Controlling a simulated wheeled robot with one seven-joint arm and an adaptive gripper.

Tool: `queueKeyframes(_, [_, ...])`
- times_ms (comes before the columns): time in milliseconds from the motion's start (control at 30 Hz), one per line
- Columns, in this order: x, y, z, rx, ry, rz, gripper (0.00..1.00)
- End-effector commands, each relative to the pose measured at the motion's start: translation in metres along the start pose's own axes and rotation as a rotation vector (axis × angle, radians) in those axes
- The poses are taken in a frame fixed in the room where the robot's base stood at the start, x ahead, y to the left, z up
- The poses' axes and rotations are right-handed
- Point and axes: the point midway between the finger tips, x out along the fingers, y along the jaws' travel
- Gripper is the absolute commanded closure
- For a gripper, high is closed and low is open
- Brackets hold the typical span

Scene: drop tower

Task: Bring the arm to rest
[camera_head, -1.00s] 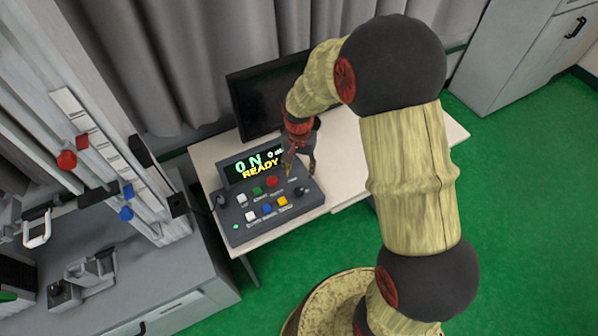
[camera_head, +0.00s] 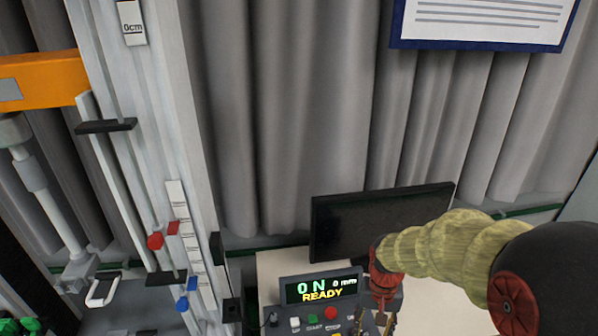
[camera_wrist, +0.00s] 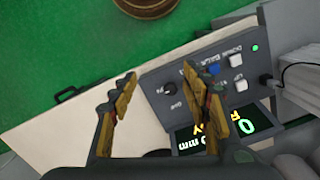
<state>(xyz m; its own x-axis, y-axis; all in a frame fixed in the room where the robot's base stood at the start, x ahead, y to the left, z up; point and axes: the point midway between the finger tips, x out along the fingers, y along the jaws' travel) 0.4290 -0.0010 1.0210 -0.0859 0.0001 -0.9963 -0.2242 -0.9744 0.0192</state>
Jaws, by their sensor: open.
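My gripper shows in the wrist view (camera_wrist: 165,90) with its two fingers spread apart and nothing between them. It hangs over the control box (camera_wrist: 165,72), whose buttons and knob show beyond the fingers. In the head view my gripper (camera_head: 384,312) is at the bottom, at the right side of the control box, and its tips are partly cut off by the frame edge. The control box display (camera_head: 319,289) reads "ON 0 mm READY". I cannot tell whether the fingers touch the box.
A dark monitor (camera_head: 375,222) stands behind the box on a pale table (camera_head: 280,262). The drop tower (camera_head: 165,130) rises at the left, with red and blue knobs. An orange part (camera_head: 40,82) is at far left. Grey curtains hang behind. Green floor (camera_wrist: 60,40) shows beside the table.

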Motion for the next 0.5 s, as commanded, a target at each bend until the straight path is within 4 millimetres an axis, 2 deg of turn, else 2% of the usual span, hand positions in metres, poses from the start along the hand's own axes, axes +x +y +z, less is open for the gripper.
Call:
queueKeyframes(200, [-0.058,0.010,0.045,-0.124,0.095,-0.016,0.52])
queueKeyframes(500, [-0.122,0.025,0.110,-0.225,0.297,-0.034,0.52])
